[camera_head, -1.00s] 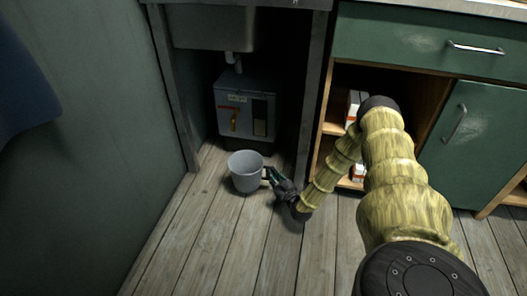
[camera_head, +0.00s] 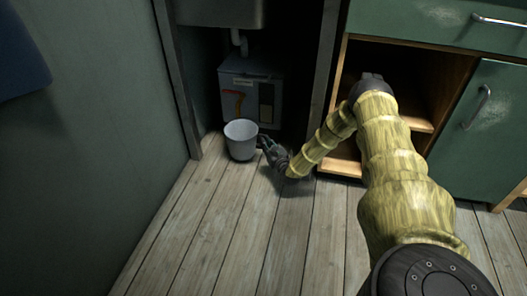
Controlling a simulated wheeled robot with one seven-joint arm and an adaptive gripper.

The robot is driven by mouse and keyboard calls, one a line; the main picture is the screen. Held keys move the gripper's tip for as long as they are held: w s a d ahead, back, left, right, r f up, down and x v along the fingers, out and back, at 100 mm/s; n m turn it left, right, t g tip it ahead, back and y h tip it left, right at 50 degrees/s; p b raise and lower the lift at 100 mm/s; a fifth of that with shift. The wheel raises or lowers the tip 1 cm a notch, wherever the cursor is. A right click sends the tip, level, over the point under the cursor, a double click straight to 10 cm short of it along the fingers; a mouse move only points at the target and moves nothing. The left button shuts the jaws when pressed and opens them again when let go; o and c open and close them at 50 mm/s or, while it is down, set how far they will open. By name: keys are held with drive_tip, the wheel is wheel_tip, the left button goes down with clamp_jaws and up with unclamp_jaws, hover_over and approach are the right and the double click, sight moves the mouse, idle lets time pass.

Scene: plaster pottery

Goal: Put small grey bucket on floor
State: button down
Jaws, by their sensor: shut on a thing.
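The small grey bucket (camera_head: 241,141) is upright in front of the open space under the sink, close to the floor (camera_head: 215,220). I cannot tell whether its base touches the boards. My gripper (camera_head: 264,143) is at the bucket's right side and shut on its rim or wall. The fingertips are small and partly hidden against the bucket. My arm reaches in from the lower right.
A grey box (camera_head: 249,95) stands under the sink behind the bucket. A metal leg (camera_head: 178,85) is to the left, and a green cabinet (camera_head: 480,130) with open shelves is to the right. The floor in front is clear.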

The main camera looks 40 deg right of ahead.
drive_tip(key=shift+w, duration=0.4)
drive_tip(key=f+b, duration=0.1)
drive_tip(key=b, duration=0.1)
drive_tip(key=w+f+b, duration=0.1)
drive_tip(key=f, duration=0.1)
drive_tip(key=shift+f+b, duration=0.25)
drive_tip(key=shift+b, duration=0.1)
drive_tip(key=shift+f, duration=0.1)
drive_tip(key=c, duration=1.5)
unclamp_jaws()
drive_tip(key=shift+s, duration=0.1)
